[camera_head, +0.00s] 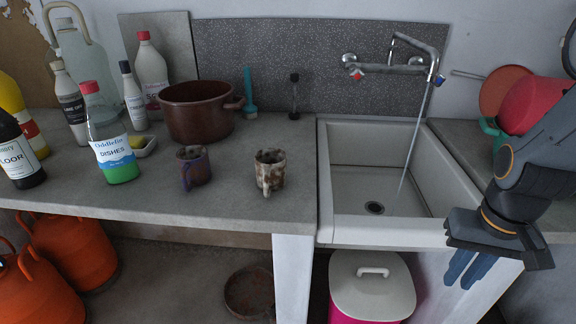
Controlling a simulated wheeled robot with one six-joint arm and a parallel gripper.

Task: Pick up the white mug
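A whitish mug with brown blotches (271,168) stands upright on the grey counter (235,205), near its front edge and left of the sink. Its handle faces the front. A darker purple-brown mug (195,167) stands to its left, a short gap apart. My gripper (467,270) hangs at the right, in front of the sink's right front corner, with its blue fingers pointing down. It is far to the right of both mugs. Nothing shows between the fingers, but their spacing is unclear from this angle.
A brown pot (200,115) stands behind the mugs. A green-bottomed dish soap bottle (111,150) and several other bottles crowd the left. The sink (345,150) with its running tap (400,65) lies between the whitish mug and my gripper. A lidded bin (371,288) stands below.

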